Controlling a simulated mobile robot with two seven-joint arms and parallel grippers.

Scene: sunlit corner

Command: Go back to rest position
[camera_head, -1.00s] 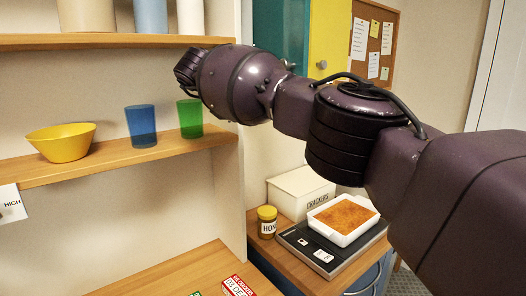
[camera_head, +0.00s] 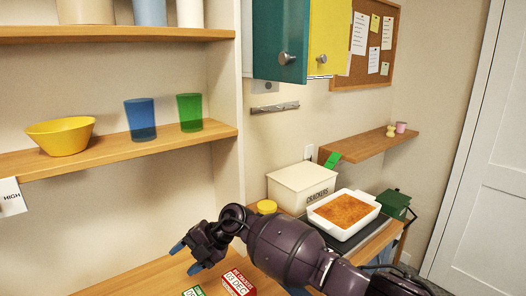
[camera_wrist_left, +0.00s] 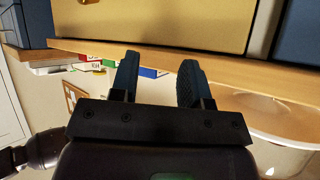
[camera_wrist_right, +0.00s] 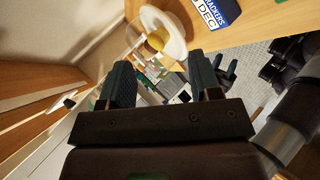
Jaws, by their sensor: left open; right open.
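My right gripper (camera_head: 186,257) is low in the head view, over the wooden surface below the shelves, with its blue-tipped fingers apart and nothing between them. Its two dark fingers also show spread and empty in the right wrist view (camera_wrist_right: 160,68). My left gripper (camera_wrist_left: 159,70) shows only in the left wrist view. Its fingers are apart and empty, close to a wooden board edge. My left arm is outside the head view.
A red box (camera_head: 238,284) lies close to my right gripper. A yellow bowl (camera_head: 61,138), blue cup (camera_head: 140,119) and green cup (camera_head: 190,112) stand on the shelf. A crackers box (camera_head: 300,187) and a white baking dish (camera_head: 343,234) stand at the right.

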